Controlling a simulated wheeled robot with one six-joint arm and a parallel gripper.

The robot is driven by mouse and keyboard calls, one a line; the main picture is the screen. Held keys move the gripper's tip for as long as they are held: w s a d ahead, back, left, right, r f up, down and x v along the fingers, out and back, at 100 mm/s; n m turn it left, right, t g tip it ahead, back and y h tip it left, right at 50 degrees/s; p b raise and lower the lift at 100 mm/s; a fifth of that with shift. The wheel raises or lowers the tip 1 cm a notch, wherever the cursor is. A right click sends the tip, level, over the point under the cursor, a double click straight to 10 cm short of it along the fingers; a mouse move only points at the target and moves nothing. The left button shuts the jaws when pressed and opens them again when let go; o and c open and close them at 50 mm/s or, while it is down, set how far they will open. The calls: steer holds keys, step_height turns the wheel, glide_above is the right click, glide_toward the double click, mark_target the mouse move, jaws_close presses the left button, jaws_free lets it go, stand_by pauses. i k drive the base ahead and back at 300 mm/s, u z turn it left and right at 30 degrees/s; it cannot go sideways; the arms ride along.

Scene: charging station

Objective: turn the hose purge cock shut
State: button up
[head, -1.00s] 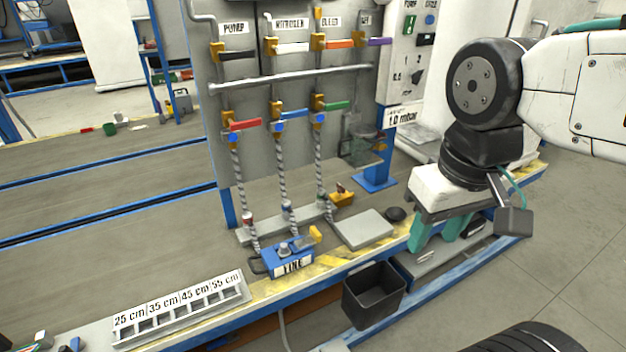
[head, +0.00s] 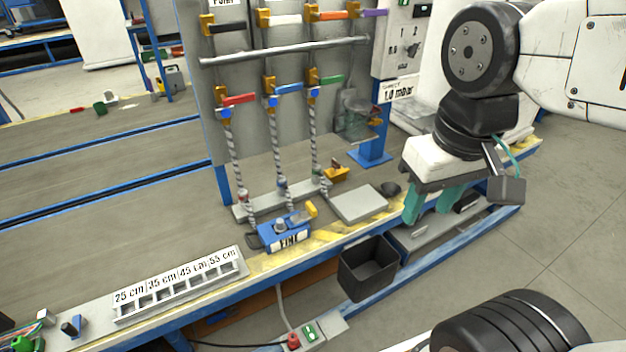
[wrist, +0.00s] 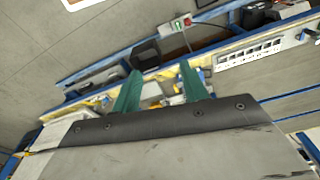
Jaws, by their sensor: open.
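No cock carries a readable purge label, so I cannot tell which is the hose purge cock. Brass cocks with red (head: 238,99), blue (head: 289,88) and green (head: 331,79) levers head three braided hoses (head: 277,150) on the grey panel. A small brass fitting with a yellow part (head: 336,173) sits behind the grey plate. A blue block (head: 283,236) with a yellow lever (head: 311,210) stands at the bench's front edge. My gripper (head: 432,208) is open and empty, right of these and apart from them. Its teal fingers also show in the wrist view (wrist: 160,90), pointing over the bench.
Upper cocks have black (head: 227,29), white (head: 286,20), orange (head: 334,15) and purple (head: 374,13) levers. A grey plate (head: 358,203) lies between block and gripper. A black bin (head: 368,268) hangs at the front. A slotted length rack (head: 180,287) stands at left.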

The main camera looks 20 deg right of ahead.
mark_target(335, 166)
steer(key=k, duration=1.2)
steer(key=z, duration=0.95)
steer(key=i, duration=1.05)
steer(key=u, duration=0.6)
steer(key=i, duration=1.1)
steer(key=u, duration=0.3)
